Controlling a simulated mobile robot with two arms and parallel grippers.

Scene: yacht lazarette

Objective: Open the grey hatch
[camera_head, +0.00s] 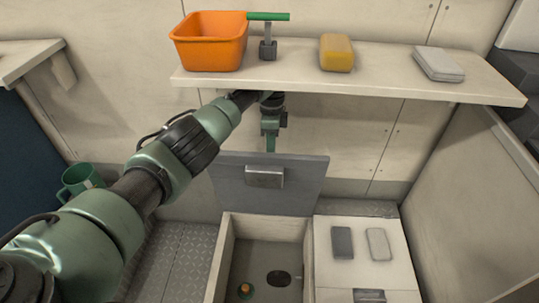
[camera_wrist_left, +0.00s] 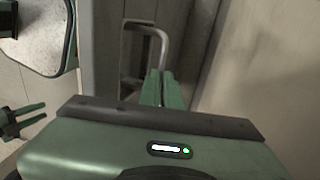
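The grey hatch (camera_head: 232,178) stands raised, nearly upright, at the back of an open bin (camera_head: 226,255) in the head view. A silver plate (camera_head: 264,177) is on the face toward me. My left gripper (camera_head: 270,145) points down just behind the hatch's top edge, which hides its fingertips. In the left wrist view its fingers (camera_wrist_left: 164,88) are close together, beside the end of a U-shaped metal handle (camera_wrist_left: 148,28). I cannot tell whether the handle is between them. My right gripper (camera_wrist_left: 27,118) shows small in the left wrist view, its fingers apart and empty.
A shelf (camera_head: 300,75) above holds an orange tub (camera_head: 210,42), a green-handled tool (camera_head: 268,45), a yellow block (camera_head: 336,52) and a grey-white block (camera_head: 438,64). A white panel (camera_head: 335,285) right of the bin carries two flat pieces. A green mug (camera_head: 80,178) stands left.

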